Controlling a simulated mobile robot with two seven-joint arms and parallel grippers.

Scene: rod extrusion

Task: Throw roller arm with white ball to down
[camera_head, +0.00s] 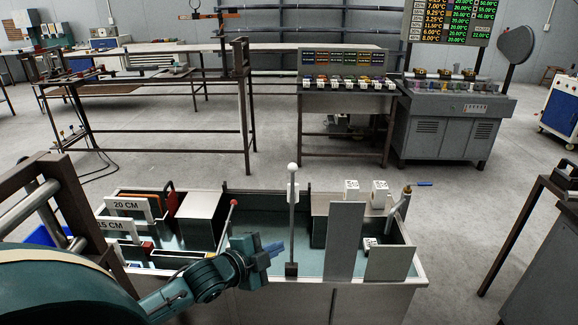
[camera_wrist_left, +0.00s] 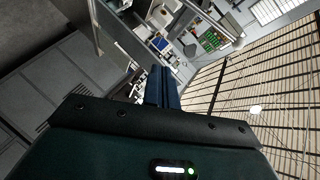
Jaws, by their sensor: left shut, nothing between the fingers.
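The roller arm with the white ball (camera_head: 292,168) stands upright at the front wall of the water tank (camera_head: 375,284). Its grey rod runs down to a dark foot at the tank's rim. My left gripper (camera_head: 275,250) is just left of the rod's lower part, well below the ball. Its blue fingers point toward the rod and look a little apart from it; the exact gap is hard to tell. The left wrist view shows the blue fingers (camera_wrist_left: 161,88) closed together with nothing between them. My right gripper is not in view.
A lever with a red ball (camera_head: 234,203) leans inside the tank, left of the rod. Labelled plates (camera_head: 126,205) stand at the tank's left. Upright grey panels (camera_head: 345,241) stand right of the rod. A control desk (camera_head: 345,82) stands behind, across open floor.

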